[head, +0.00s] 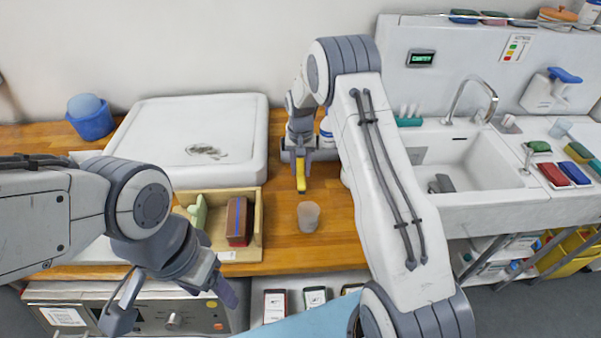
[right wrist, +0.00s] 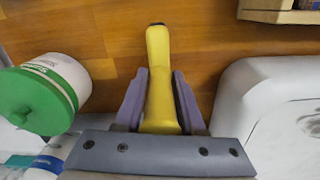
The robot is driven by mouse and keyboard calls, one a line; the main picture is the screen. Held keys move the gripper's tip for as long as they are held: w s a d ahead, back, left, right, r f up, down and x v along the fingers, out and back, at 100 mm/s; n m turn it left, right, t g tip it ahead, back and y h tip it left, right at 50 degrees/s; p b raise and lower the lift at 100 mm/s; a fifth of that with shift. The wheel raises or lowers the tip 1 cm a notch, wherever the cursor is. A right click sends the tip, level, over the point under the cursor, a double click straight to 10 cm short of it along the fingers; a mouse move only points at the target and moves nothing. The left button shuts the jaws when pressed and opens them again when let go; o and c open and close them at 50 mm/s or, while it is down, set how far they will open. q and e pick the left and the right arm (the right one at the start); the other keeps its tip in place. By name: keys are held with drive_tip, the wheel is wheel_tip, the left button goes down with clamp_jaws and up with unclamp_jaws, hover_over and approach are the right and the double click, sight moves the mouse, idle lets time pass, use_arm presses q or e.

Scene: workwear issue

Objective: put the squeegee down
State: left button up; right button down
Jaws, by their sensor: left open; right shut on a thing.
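The squeegee (head: 301,182) shows as a yellow handle with a dark tip, over the wooden counter (head: 335,225) right of the white basin-like tray. My right gripper (head: 300,160) is shut on it. In the right wrist view the yellow squeegee (right wrist: 157,60) lies between my purple fingers (right wrist: 158,78), its dark-tipped end pointing away over the wood. I cannot tell whether it touches the counter. The rest of it is hidden by the gripper. My left gripper (head: 172,304) is open and empty, in front of the counter's edge at lower left.
A green-lidded tub (right wrist: 72,77) is beside my right gripper. A sink (head: 470,165) is at right.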

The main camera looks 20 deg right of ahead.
sight(301, 176)
wheel_tip(301, 176, down, 2)
drive_tip(key=shift+f+p, duration=0.2)
drive_tip(key=shift+p, duration=0.35)
drive_tip(key=shift+f, duration=0.3)
drive_tip(key=shift+f, duration=0.1)
drive_tip(key=shift+f, duration=0.15)
drive_tip(key=c, duration=0.5)
unclamp_jaws()
drive_tip(key=shift+s, duration=0.1)
